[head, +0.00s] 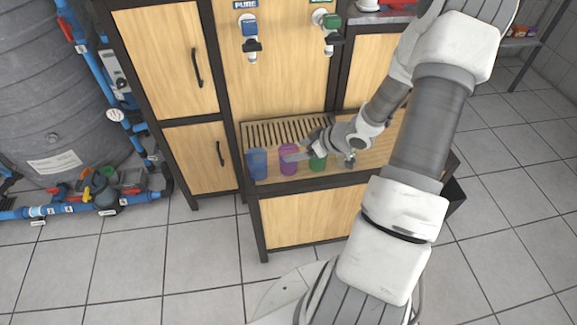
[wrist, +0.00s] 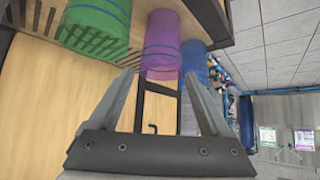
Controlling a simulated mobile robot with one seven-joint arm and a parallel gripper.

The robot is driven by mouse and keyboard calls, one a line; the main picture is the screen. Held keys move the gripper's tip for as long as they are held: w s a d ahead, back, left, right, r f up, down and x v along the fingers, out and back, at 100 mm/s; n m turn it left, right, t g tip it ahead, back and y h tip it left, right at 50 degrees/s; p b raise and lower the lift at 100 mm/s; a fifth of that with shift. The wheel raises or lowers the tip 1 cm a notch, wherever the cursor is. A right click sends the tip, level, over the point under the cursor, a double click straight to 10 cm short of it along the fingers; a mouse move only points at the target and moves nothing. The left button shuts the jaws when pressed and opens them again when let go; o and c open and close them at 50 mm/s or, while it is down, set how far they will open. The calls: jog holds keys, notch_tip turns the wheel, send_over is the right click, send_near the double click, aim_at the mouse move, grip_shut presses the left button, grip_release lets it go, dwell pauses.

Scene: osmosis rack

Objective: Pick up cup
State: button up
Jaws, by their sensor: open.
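Three translucent cups stand in a row on the slatted wooden shelf. The purple cup (head: 288,160) is in the middle, the blue cup (head: 257,164) is at the left and the green cup (head: 317,163) is at the right. My gripper (head: 295,156) reaches in from the right at the purple cup and partly covers it. In the wrist view, my gripper (wrist: 160,76) is open. The purple cup (wrist: 162,45) shows ahead between its fingertips, with the green cup (wrist: 96,24) to the left and the blue cup (wrist: 194,66) to the right. Contact cannot be told.
The shelf (head: 335,173) has a dark front edge. A blue tap (head: 250,36) and a green tap (head: 328,30) hang above it. A wooden cabinet (head: 165,65) stands to the left, with a grey tank (head: 55,90) beyond it. The tiled floor in front is clear.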

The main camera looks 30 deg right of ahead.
aim_at(293, 151)
jog(key=shift+b+x, duration=0.5)
jog(key=shift+x, duration=1.05)
jog(key=b+x, duration=0.3)
jog(key=x, duration=0.2)
jog(key=shift+f, duration=0.1)
jog(key=c, duration=1)
